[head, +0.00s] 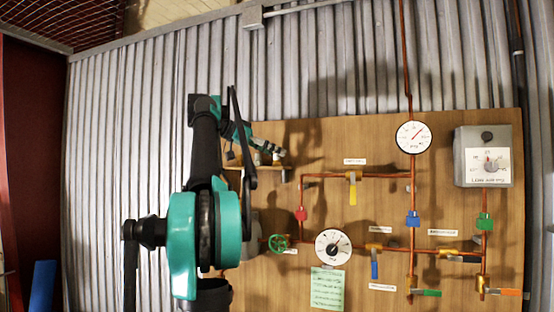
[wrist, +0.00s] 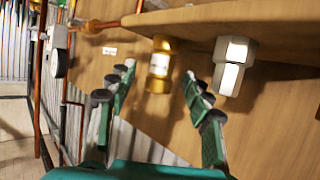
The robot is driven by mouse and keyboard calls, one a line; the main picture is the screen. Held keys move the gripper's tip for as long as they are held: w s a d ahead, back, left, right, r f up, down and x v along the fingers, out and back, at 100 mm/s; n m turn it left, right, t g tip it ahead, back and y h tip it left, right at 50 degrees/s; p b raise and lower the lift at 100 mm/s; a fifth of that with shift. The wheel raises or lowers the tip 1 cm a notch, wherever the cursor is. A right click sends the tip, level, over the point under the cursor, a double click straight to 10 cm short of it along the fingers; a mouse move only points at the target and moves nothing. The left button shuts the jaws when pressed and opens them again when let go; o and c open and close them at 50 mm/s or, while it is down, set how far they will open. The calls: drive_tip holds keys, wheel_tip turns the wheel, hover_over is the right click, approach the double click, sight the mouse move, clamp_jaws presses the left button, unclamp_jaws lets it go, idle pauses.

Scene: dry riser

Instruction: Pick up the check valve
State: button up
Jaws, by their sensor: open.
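In the wrist view, which looks upside down, a brass cylindrical fitting (wrist: 159,66) with a pale label stands on the wooden shelf (wrist: 190,22). A silver-white hexagonal fitting (wrist: 233,65) stands beside it on the right. I cannot tell for certain which is the check valve; the labelled brass one could be it. My gripper (wrist: 160,92) is open, with one finger on each side of the space in front of the brass fitting. Nothing is held. In the head view my gripper (head: 270,152) is at the small shelf, and the arm partly hides the fittings.
The wooden panel (head: 335,215) carries copper pipes, coloured valve handles, a top gauge (head: 411,137) and a lower gauge (head: 333,248). A grey dial box (head: 484,157) is at the right. A green handwheel (head: 278,243) sits below the shelf. Corrugated metal wall (head: 130,140) stands behind.

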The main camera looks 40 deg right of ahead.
drive_tip(key=shift+x, duration=0.8)
clamp_jaws()
